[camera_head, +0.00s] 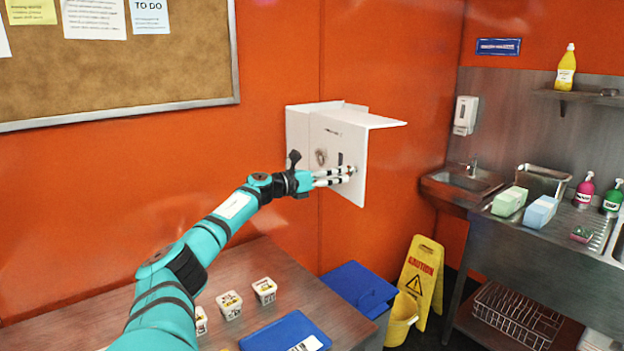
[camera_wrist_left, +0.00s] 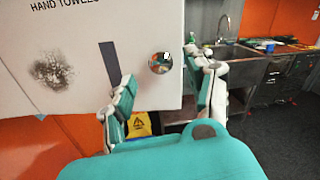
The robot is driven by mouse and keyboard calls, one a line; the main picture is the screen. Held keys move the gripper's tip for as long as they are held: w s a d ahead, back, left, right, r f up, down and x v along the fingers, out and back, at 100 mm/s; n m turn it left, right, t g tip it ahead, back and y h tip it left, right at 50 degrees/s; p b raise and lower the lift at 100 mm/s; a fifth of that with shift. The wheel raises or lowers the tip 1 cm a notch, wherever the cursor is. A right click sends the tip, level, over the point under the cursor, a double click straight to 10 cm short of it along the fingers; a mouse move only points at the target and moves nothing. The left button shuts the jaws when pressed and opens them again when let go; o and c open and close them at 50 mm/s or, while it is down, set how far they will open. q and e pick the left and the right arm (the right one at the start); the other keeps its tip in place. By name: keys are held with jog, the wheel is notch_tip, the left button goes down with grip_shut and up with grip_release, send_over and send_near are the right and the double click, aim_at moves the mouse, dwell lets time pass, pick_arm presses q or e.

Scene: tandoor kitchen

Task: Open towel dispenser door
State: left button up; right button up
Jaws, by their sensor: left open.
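The white towel dispenser (camera_head: 297,134) is fixed to the orange wall. Its front door panel (camera_head: 330,150) has a top lip jutting right and appears swung out from the body at an angle. In the left wrist view the door (camera_wrist_left: 85,60) shows lettering, a dark smudge, a dark slot and a round shiny knob (camera_wrist_left: 160,63) near its right edge. My left gripper (camera_head: 348,174) is at the door's lower right part. It is open in the left wrist view (camera_wrist_left: 165,88), the knob appearing between its fingers; I cannot tell whether they touch it. My right gripper is not in view.
A wooden table (camera_head: 250,268) with small tubs and a blue tray (camera_head: 286,331) lies below my left arm. A blue-lidded bin (camera_head: 360,288) and yellow caution sign (camera_head: 418,278) stand below the dispenser. A steel sink counter (camera_head: 520,245) is at right. Air right of the door is clear.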

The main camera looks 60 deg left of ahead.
pick_arm(q)
jog(key=s, duration=0.6)
jog(key=shift+s+a, duration=0.25)
jog(key=shift+s, duration=0.1)
dwell(0.7)
jog(key=shift+f, duration=0.1)
